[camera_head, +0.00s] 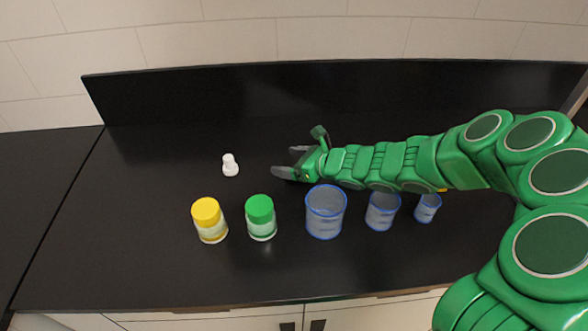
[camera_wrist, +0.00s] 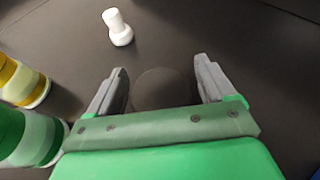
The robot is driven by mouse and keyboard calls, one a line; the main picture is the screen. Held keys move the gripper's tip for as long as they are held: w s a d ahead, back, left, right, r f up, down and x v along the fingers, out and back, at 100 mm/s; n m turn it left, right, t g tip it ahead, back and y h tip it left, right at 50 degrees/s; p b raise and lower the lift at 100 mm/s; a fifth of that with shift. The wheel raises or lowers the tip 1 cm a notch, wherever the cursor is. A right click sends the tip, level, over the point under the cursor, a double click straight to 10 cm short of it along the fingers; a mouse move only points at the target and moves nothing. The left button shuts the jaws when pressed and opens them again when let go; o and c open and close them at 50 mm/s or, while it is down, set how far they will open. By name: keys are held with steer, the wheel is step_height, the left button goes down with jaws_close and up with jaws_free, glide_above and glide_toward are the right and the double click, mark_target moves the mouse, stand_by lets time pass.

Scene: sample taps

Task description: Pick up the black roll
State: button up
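A dark, rounded thing that looks like the black roll (camera_wrist: 165,86) is between my fingers in the wrist view, its near part hidden by my gripper's body. My gripper (camera_wrist: 160,76) is open, with one grey finger on each side of the roll. I cannot tell whether either finger touches it. In the head view my gripper (camera_head: 283,161) is low over the black counter, pointing left, with its fingers apart. I cannot make out the roll against the dark counter there.
A small white piece (camera_head: 230,166) stands left of my gripper. A yellow-lidded jar (camera_head: 209,220), a green-lidded jar (camera_head: 261,217) and blue-rimmed cups (camera_head: 325,212), (camera_head: 382,211), (camera_head: 427,208) line the front. A black backsplash (camera_head: 200,95) stands behind. The counter's left (camera_head: 120,200) is clear.

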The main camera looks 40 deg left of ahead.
steer(key=c, duration=0.9)
steer(key=shift+c, duration=0.2)
